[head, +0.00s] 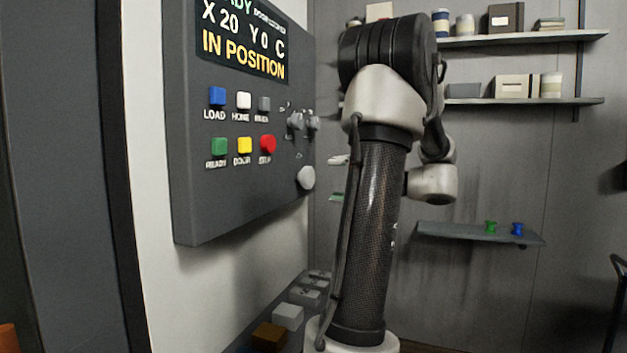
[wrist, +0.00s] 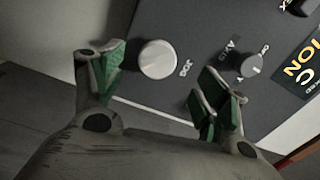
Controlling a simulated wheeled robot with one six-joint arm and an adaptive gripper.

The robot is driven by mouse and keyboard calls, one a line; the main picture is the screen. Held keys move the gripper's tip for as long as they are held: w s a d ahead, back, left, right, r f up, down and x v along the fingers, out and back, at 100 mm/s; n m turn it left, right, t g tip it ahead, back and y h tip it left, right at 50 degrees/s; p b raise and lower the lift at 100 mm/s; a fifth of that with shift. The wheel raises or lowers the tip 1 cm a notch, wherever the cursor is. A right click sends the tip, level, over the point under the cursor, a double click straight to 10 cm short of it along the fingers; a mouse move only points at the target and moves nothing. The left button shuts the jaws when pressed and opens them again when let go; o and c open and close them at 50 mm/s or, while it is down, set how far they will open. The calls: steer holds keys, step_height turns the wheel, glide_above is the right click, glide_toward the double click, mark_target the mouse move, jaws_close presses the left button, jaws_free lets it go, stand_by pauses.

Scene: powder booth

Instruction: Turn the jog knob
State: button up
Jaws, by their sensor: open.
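The jog knob (head: 306,178) is a round pale knob at the lower right of the grey control panel (head: 240,215). In the wrist view the knob (wrist: 158,59) shows face-on with the label JOG beside it. My gripper (wrist: 160,80) is open, with green-padded fingers. One finger shows to the left of the knob and the other to its lower right, with nothing held between them. In the head view my gripper (head: 338,178) is partly hidden by my arm, and its fingertips show to the right of the knob, apart from it.
Smaller selector knobs (head: 295,122) sit above the jog knob; one (wrist: 249,65) is near my right finger in the wrist view. Coloured buttons, such as the red one (head: 268,144), lie to the left. A shelf (head: 475,233) with small green and blue items stands behind.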

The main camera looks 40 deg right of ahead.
mark_target(311, 178)
steer(key=w+a+n, duration=0.1)
steer(key=w+n, duration=0.1)
steer(key=n, duration=0.1)
steer(key=w+n, duration=0.3)
steer(key=w+a+n, duration=0.1)
steer(key=w+n, duration=0.1)
steer(key=n, duration=0.2)
steer(key=shift+w+a+f, duration=0.1)
steer(key=shift+w+a, duration=0.2)
steer(key=c, duration=1)
